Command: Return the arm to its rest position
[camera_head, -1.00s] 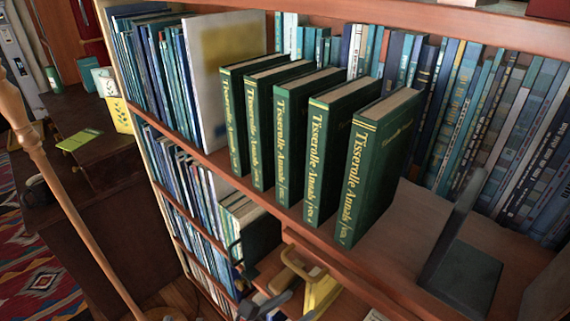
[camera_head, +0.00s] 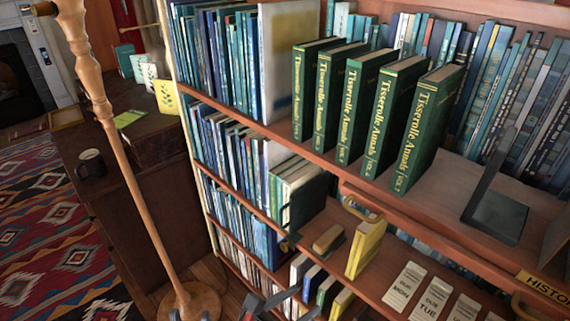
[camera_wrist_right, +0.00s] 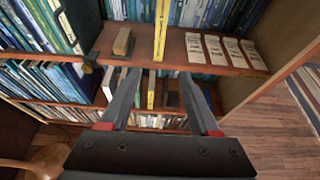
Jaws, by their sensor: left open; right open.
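My right gripper (camera_head: 270,300) shows at the bottom edge in the head view, in front of the lower shelves. In the right wrist view its two dark fingers (camera_wrist_right: 158,78) are spread, with nothing held between them. Books on a lower shelf show beyond the gap. The rest of both arms is out of the head view.
Green Tisserolle Annals volumes (camera_head: 365,110) stand on the upper shelf. A yellow book (camera_head: 365,248), a brown block (camera_head: 328,239) and day cards (camera_head: 436,298) are on the shelf below. A wooden lamp pole (camera_head: 115,150) and dark desk (camera_head: 135,200) are at left.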

